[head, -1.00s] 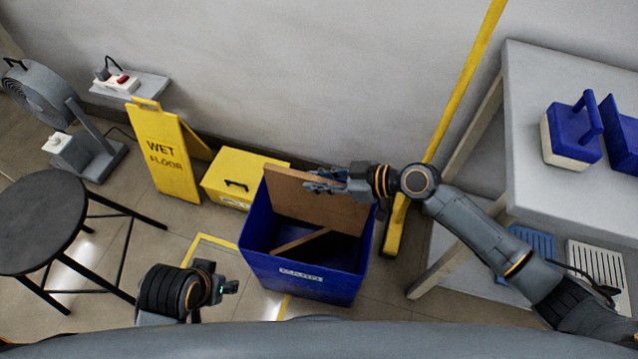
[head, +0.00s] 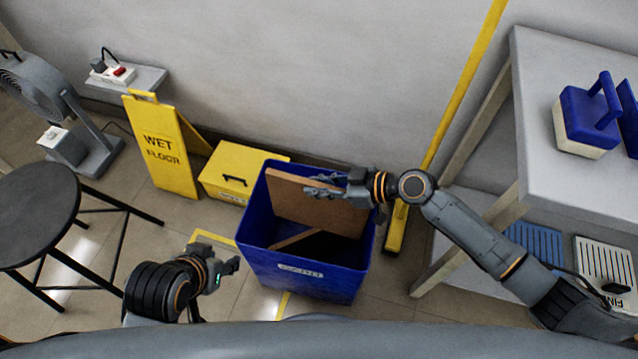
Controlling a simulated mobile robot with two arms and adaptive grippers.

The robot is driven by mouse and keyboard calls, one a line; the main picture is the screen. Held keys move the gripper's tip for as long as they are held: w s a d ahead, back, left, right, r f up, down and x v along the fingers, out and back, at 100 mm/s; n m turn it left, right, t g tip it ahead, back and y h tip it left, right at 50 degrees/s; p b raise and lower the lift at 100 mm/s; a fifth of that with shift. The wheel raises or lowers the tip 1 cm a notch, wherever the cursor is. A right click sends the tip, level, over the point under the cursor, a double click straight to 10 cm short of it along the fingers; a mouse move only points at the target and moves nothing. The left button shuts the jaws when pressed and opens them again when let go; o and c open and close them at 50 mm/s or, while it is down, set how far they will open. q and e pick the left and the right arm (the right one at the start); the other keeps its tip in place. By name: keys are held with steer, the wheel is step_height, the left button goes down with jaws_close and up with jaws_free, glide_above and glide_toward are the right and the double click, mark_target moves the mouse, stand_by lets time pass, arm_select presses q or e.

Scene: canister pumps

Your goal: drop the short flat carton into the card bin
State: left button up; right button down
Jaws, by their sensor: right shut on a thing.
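The short flat carton (head: 325,213) is a thin brown panel. It stands tilted in the mouth of the blue card bin (head: 300,280), along its back side, with its lower part inside the walls. My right gripper (head: 322,187) reaches in from the right and is shut on the carton near its upper edge. A second brown strip of card (head: 293,240) lies inside the bin; its lower end is hidden. My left gripper (head: 234,267) is empty, left of the bin's front corner, and its jaw gap is hard to make out.
A yellow wet floor sign (head: 165,150) and a yellow box (head: 225,170) stand left of and behind the bin. A black stool (head: 38,215) is at the left. A grey bench (head: 560,190) with blue-handled items stands right, close to my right arm.

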steer(key=c, duration=1.2)
jaws_free()
steer(key=shift+r, duration=0.1)
step_height(320, 180, up, 10)
steer(key=shift+f, duration=0.1)
